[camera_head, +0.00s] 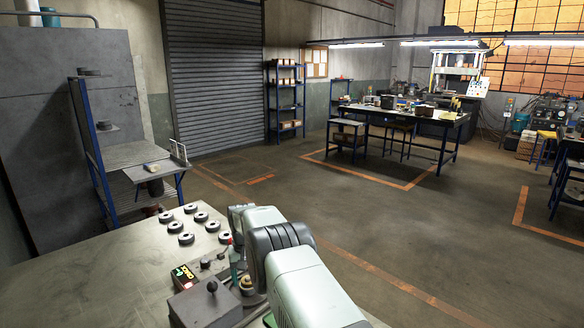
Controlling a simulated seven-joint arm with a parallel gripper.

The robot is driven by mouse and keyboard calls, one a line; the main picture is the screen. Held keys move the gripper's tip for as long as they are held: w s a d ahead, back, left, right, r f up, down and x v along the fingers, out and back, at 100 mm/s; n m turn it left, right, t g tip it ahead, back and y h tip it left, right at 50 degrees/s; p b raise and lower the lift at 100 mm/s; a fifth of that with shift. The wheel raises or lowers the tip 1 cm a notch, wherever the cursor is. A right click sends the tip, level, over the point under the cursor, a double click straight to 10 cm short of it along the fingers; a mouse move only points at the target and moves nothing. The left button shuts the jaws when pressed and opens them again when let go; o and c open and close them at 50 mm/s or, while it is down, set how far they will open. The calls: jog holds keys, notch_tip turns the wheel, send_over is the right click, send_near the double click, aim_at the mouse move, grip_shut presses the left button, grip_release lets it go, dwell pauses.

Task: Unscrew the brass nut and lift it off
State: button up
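A small brass-coloured piece (247,284), which looks like the brass nut, sits low on the bench just left of my arm. A dark round part lies under it, partly covered by my arm. My grey-green arm reaches in from the bottom right, and its end stands above and close to this spot.
Several dark ring-shaped discs (186,239) lie on the bench top (95,270). A small box with a lit red and green display (184,276) and a grey box with a black knob (206,304) stand left of the nut. The bench's left part is clear.

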jog(key=c, duration=1.1)
jog(key=n, duration=1.1)
jog(key=shift+n, duration=0.5)
jog(key=n, duration=0.4)
jog(key=shift+n, duration=0.4)
jog(key=n, duration=0.6)
